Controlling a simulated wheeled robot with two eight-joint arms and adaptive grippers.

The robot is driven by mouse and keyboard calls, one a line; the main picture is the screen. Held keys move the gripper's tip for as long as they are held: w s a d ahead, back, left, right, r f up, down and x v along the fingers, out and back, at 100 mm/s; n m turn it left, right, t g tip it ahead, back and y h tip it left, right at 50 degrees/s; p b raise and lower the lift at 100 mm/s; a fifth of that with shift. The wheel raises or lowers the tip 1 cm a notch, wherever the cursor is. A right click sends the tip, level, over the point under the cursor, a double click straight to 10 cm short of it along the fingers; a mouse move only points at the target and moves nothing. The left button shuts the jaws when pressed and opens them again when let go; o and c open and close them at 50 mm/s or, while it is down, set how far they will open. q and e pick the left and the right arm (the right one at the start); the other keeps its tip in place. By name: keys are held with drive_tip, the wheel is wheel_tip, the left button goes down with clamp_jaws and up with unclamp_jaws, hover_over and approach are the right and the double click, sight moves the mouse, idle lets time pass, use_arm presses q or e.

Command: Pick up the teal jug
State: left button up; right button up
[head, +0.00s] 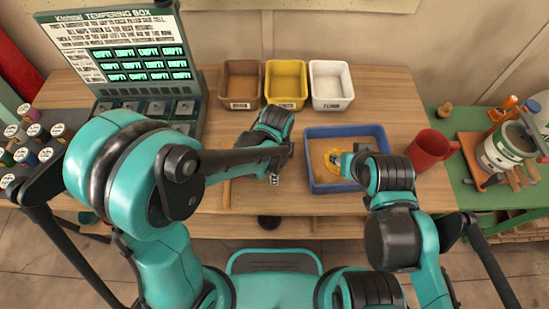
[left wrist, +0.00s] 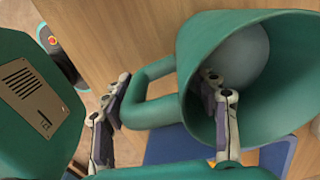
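The teal jug (left wrist: 268,75) fills the right of the left wrist view, its wide mouth turned toward the camera and its pale bottom visible inside. Its looped handle (left wrist: 150,92) points left. My left gripper (left wrist: 165,82) is open, with one finger left of the handle and the other overlapping the jug's mouth; I cannot tell whether either touches. In the head view my left gripper (head: 274,178) is over the table, and I cannot make out the jug there. My right gripper (head: 345,161) is over the blue tray (head: 312,180); its fingers are unclear.
The blue tray holds tan material with a yellowish patch. A red mug (head: 430,149) stands right of it. Brown (head: 241,84), yellow (head: 286,84) and white (head: 331,85) bins stand at the back. A tempering box (head: 120,60) is at left, a green side table (head: 470,185) at right.

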use_arm(q)
drive_tip(key=shift+c, duration=1.4)
wheel_tip(320, 180, up, 10)
drive_tip(key=p, duration=0.4)
drive_tip(key=c, duration=0.3)
